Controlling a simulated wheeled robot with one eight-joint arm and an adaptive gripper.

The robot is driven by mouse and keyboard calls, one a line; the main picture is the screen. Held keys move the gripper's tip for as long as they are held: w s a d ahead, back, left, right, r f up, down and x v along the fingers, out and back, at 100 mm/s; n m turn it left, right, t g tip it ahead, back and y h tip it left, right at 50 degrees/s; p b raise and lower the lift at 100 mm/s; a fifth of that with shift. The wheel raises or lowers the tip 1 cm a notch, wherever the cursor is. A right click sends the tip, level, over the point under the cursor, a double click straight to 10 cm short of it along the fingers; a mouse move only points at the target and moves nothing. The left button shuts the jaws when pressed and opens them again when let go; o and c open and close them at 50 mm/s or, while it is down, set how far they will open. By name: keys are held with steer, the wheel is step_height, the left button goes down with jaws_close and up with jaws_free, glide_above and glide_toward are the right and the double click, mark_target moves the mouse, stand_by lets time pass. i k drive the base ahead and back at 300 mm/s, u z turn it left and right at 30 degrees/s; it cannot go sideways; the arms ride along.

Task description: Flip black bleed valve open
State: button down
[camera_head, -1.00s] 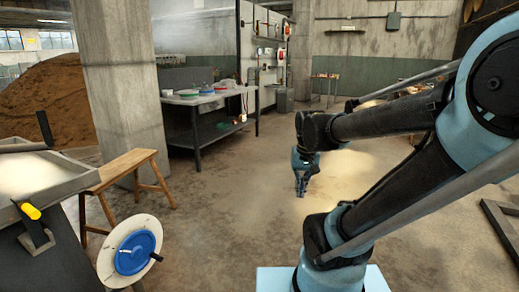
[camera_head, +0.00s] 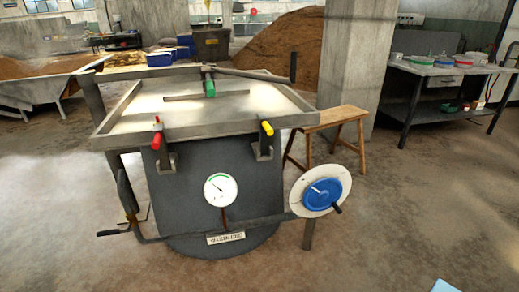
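A dark grey cylindrical vessel (camera_head: 245,185) with a square metal tray top (camera_head: 118,142) stands left of centre. A black handle (camera_head: 110,232) sticks out at the left end of its low pipe, beside a small orange-yellow part. An upright dark lever (camera_head: 127,192) stands just above it. Another black grip (camera_head: 293,66) rises at the tray's back right, on a long bar. No label shows which is the bleed valve, and I cannot tell whether it is open. My gripper is out of view.
The vessel's front carries red (camera_head: 157,124) and yellow (camera_head: 267,128) handles, a white gauge (camera_head: 220,190) and a blue handwheel (camera_head: 322,193) on a pale disc. A wooden bench (camera_head: 345,118) stands behind right.

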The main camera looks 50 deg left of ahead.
mark_target(101, 234)
steer(key=u, duration=0.2)
steer(key=k, duration=0.6)
steer(key=u, duration=0.65)
steer(key=k, duration=0.75)
steer(key=u, duration=0.45)
steer(key=i, duration=0.5)
steer(key=u, duration=0.6)
steer(key=i, duration=0.75)
steer(key=u, duration=0.35)
